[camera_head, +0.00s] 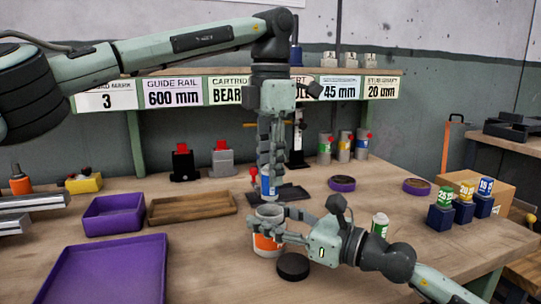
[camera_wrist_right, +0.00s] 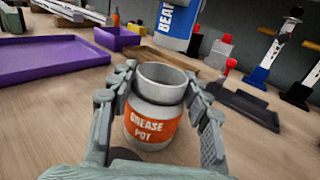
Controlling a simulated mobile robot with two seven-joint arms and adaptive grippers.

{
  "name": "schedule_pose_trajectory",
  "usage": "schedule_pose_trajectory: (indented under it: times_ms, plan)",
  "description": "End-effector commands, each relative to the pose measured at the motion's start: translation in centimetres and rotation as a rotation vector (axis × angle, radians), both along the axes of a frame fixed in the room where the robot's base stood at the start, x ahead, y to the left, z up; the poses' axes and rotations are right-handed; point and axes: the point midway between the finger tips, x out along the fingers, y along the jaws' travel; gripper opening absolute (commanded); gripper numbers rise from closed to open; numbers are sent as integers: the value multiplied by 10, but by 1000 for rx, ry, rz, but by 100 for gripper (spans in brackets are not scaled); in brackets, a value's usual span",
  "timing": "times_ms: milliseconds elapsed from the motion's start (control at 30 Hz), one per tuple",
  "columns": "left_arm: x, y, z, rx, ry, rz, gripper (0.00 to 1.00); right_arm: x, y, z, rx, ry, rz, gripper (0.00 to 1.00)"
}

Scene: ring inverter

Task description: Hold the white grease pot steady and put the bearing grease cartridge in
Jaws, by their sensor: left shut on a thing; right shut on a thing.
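The white grease pot (camera_head: 268,246), with an orange label, stands upright and open-topped near the middle of the bench. In the right wrist view the pot (camera_wrist_right: 150,125) reads "GREASE POT". My right gripper (camera_wrist_right: 158,84) is shut around its upper part, one finger on each side. My left gripper (camera_head: 270,160) points down and is shut on the blue-and-white bearing grease cartridge (camera_head: 268,187). The cartridge is upright, with its lower end just above the pot's mouth and apart from it. In the right wrist view the cartridge (camera_wrist_right: 176,24) shows above and behind the pot's rim, its top cut off.
A black round lid (camera_head: 292,267) lies in front of the pot. A green-and-white cartridge (camera_head: 380,226) stands behind my right wrist. Purple trays (camera_head: 110,275) and a brown tray (camera_head: 193,207) lie to the left. Blue blocks (camera_head: 440,217) with coloured cylinders stand at right.

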Motion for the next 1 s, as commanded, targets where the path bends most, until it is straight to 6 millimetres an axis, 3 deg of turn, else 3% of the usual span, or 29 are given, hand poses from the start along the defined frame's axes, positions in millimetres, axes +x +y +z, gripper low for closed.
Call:
schedule_pose_trajectory:
  times_ms: [600,1000]
  plan:
    - [0,0,-47,0,1,0,0,0,0,0,-1,1,0,16]
    - [0,0,-53,-1,0,0,0,0,0,0,-1,1,0,16]
